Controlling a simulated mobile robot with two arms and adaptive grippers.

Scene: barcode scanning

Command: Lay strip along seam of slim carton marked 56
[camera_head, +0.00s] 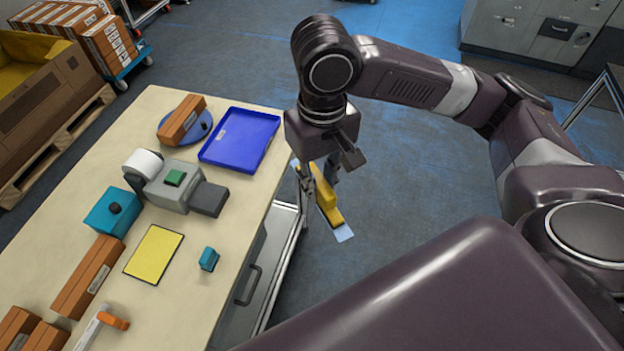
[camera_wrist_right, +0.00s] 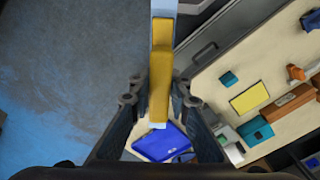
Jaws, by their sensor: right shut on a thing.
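My right gripper (camera_head: 320,188) is shut on a yellow holder (camera_head: 326,199) with a pale strip (camera_head: 343,235) at its end, off the table's right edge above the floor. In the right wrist view the yellow holder (camera_wrist_right: 160,85) lies between the two fingers, with pale strip (camera_wrist_right: 164,12) at the top. A slim brown carton (camera_head: 182,118) lies on a blue round plate (camera_head: 201,128). Another brown carton (camera_head: 88,277) lies nearer on the table. No number 56 is readable on any carton. My left gripper is not in view.
The table (camera_head: 222,235) also carries a blue tray (camera_head: 241,140), a grey device with a white roll (camera_head: 143,163), a teal box (camera_head: 112,212), a yellow pad (camera_head: 154,254), a small teal object (camera_head: 209,259) and an orange-handled tool (camera_head: 113,321). The floor beyond its right edge is clear.

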